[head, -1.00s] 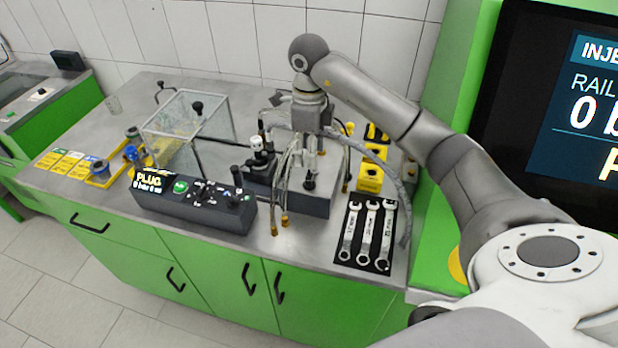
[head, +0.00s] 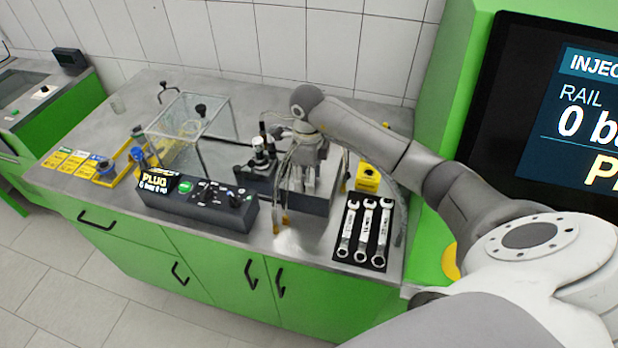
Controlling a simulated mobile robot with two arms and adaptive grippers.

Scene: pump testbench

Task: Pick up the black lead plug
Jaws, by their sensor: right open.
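My right gripper (head: 299,182) points down over the dark block (head: 318,203) at the front of the bench. It is open, and its fingers are small and partly lost among thin hanging leads (head: 283,190). The leads end in brass-coloured tips (head: 280,223) at the bench's front edge. I cannot single out the black lead plug; it is too small to tell or hidden by the gripper and leads. I see nothing held between the fingers. My left gripper is not in view.
A control box (head: 198,203) with a PLUG display stands left of the gripper. A clear enclosure (head: 190,130) is behind it. Several wrenches lie on a black mat (head: 352,232) to the right, with a yellow block (head: 368,177) behind. The back of the bench is mostly clear.

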